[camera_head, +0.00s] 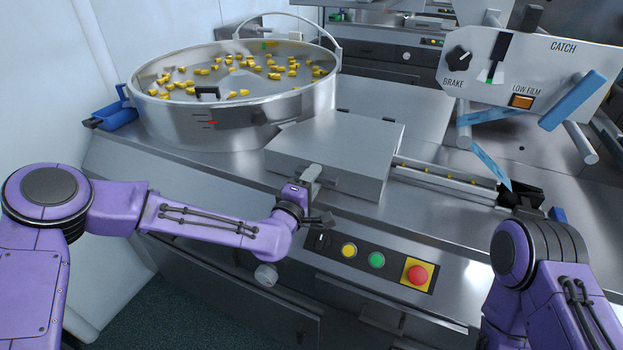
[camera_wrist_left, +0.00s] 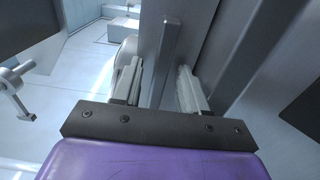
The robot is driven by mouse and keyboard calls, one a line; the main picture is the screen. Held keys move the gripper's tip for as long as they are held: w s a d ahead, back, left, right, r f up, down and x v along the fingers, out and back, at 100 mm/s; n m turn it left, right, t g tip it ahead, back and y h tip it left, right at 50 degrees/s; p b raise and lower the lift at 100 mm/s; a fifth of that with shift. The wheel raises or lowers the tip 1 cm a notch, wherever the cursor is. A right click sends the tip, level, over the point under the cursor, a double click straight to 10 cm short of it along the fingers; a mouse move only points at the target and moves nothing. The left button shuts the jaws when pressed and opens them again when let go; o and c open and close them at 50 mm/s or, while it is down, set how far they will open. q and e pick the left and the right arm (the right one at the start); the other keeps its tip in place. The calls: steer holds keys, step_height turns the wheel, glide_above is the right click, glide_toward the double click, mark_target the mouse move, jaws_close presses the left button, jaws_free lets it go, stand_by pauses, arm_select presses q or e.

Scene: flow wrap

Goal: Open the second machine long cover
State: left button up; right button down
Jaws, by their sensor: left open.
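A long grey metal cover (camera_head: 335,150) lies closed and flat over the machine's channel, in front of the round bowl. My left gripper (camera_head: 312,190) is at the cover's near front edge in the head view. It is open. In the left wrist view the left gripper's two fingers (camera_wrist_left: 160,90) are apart. A narrow grey bar (camera_wrist_left: 169,50), perhaps the cover's handle, shows between them; I cannot tell whether they touch it. Part of my right arm shows at the lower right of the head view, but its gripper is not visible.
A large steel bowl (camera_head: 225,125) with yellow wrapped pieces stands behind the cover. A rail (camera_head: 440,176) with yellow pieces runs right from it. Below are yellow, green and red buttons (camera_head: 417,274). A panel (camera_head: 525,75) with a brake knob hangs at upper right.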

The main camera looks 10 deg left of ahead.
arm_select(q)
jaws_close()
steer(key=w+r+p, duration=0.2)
steer(key=r+p, duration=0.4)
steer(key=r, duration=0.4)
steer(key=w+d+r+g+p, duration=0.1)
steer(key=w+r+p, duration=0.1)
steer(key=r+p, duration=0.5)
steer(key=shift+d+r, duration=0.15)
steer(key=shift+r, duration=1.2)
